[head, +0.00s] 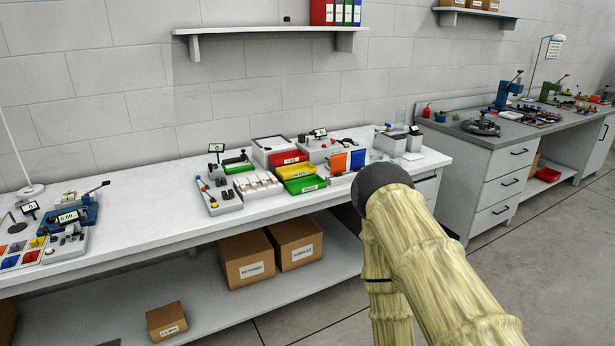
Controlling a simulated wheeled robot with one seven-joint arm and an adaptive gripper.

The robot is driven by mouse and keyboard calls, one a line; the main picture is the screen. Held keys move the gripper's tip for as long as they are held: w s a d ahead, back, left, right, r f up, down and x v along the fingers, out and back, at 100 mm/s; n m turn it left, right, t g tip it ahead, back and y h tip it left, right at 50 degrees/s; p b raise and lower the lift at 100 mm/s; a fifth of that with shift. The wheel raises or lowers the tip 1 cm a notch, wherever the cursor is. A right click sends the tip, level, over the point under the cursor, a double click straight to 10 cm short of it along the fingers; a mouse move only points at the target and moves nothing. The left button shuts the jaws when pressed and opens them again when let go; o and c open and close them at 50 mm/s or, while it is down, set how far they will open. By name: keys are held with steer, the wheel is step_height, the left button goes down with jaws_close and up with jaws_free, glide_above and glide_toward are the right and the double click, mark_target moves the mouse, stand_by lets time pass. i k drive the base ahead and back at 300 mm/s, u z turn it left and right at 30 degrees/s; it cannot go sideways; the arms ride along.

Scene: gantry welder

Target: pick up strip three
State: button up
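A pale rack (258,186) with several small cream upright pieces stands on the white bench, left of the coloured bins. I cannot tell whether these are the strips, or which one is strip three; labels there are too small to read. My arm, in a pale yellow cover with a dark rounded end, rises at the lower right in front of the bench's right part. No gripper fingers show, so I cannot see whether my gripper is open or shut, or where it is relative to the strips.
The white bench (150,228) carries red (287,158), yellow (296,171) and green (305,185) bins, a grey tool tray (222,196) and a blue device (72,217). Cardboard boxes (246,258) sit on the lower shelf. A second bench (500,148) stands right; floor between is clear.

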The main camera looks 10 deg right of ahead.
mark_target(252, 183)
steer(key=z, duration=0.3)
steer(key=i, duration=0.9)
steer(key=u, duration=0.35)
